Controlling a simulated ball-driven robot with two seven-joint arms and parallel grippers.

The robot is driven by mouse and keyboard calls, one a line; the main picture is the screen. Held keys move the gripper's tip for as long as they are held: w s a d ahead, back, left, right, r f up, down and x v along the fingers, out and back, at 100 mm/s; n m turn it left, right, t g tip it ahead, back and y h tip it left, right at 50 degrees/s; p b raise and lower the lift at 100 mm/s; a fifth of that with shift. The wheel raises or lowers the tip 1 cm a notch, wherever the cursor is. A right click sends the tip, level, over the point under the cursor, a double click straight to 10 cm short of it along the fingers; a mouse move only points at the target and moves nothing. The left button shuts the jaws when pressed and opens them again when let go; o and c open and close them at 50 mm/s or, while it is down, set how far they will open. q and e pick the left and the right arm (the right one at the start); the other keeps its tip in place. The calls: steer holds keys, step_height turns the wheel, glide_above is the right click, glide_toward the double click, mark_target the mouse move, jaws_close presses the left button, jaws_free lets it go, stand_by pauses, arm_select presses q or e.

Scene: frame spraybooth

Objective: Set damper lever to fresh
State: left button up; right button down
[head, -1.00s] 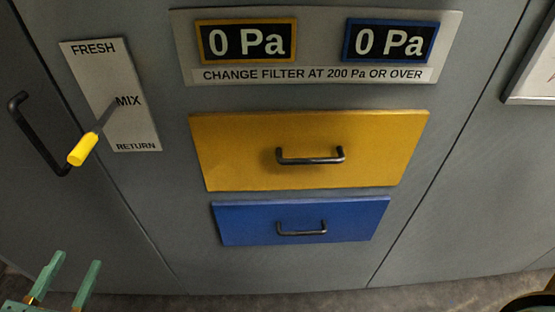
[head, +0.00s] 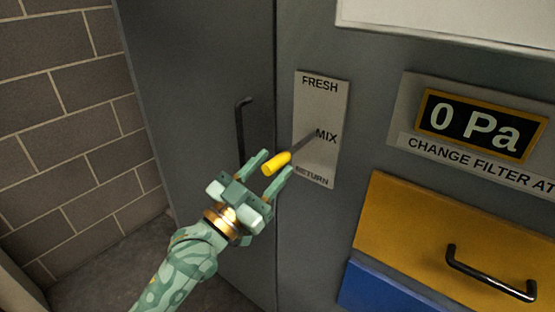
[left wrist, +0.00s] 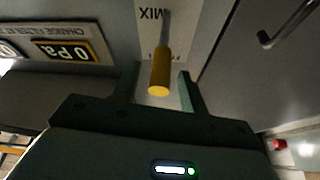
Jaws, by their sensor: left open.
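The damper lever (head: 277,162) has a yellow grip on a thin grey shaft. Its shaft meets the label plate (head: 311,105) by the word MIX, with FRESH at the top and RETURN at the bottom. The lever sticks out toward me and down to the left in the head view. My left gripper (head: 272,167) is open, with its two green fingers on either side of the yellow grip. In the left wrist view the yellow grip (left wrist: 160,74) stands between the open fingers, with gaps on both sides. My right gripper is not in view.
A black door handle (head: 241,130) is close behind and left of my left gripper. A gauge (head: 481,125) reads 0 Pa, above a yellow drawer (head: 410,235) and a blue drawer (head: 375,291). A brick wall (head: 60,110) stands at the left.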

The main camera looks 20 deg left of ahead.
mark_target(287, 151)
arm_select(q)
steer(key=shift+x, duration=1.25)
